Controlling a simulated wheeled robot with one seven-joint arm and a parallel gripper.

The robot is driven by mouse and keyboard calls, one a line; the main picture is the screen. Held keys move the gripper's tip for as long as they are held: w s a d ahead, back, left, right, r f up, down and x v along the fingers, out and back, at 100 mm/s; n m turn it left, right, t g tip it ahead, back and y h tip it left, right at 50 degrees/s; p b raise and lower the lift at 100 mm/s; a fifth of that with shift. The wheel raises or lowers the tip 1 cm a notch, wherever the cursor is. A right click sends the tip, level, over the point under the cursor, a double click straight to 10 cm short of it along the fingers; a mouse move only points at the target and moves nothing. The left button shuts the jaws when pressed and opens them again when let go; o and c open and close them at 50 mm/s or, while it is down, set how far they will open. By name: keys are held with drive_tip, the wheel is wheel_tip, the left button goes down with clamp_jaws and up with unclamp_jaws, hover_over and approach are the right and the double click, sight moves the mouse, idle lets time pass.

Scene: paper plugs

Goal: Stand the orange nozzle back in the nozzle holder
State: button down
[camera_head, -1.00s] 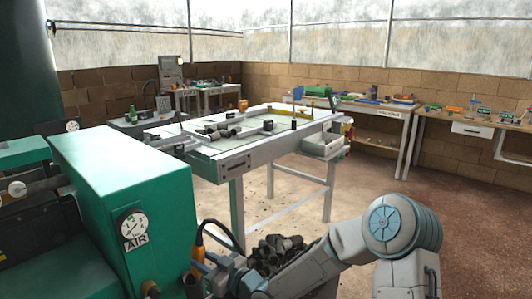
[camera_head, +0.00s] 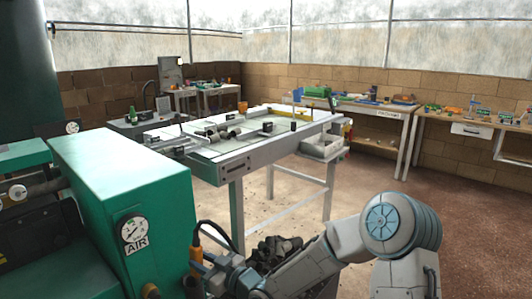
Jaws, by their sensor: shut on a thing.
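The orange nozzle (camera_head: 196,253) is upright beside the right side of the green machine, with a black hose looping from its top. My gripper (camera_head: 204,264) is at the nozzle, low in the picture, and is shut on it; the fingertips are small and partly hidden. I cannot clearly make out the nozzle holder. A small orange-yellow part (camera_head: 151,290) shows at the machine's lower front, and I cannot tell what it is.
The green machine (camera_head: 105,190) with an AIR gauge (camera_head: 133,229) stands close on the left. A pile of dark plugs (camera_head: 275,247) lies behind my forearm. A work table (camera_head: 235,160) stands beyond. The brown floor on the right is clear.

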drive_tip(key=shift+d+h, duration=0.1)
drive_tip(key=shift+h, duration=0.2)
drive_tip(key=shift+d+f, duration=0.15)
drive_tip(key=shift+f, duration=0.1)
drive_tip(key=shift+s+a+f+b, duration=0.1)
drive_tip(key=shift+a+f+b, duration=0.25)
drive_tip(key=shift+f+b, duration=0.35)
drive_tip(key=shift+a+r, duration=0.1)
drive_tip(key=shift+r, duration=0.1)
drive_tip(key=shift+g+h+p, duration=0.3)
drive_tip(key=shift+g+p, duration=0.1)
drive_tip(key=shift+p, duration=0.25)
drive_tip(key=shift+f, duration=0.15)
drive_tip(key=shift+a+f+b, duration=0.25)
drive_tip(key=shift+f+b, duration=0.1)
drive_tip(key=shift+b, duration=0.3)
drive_tip(key=shift+r, duration=0.1)
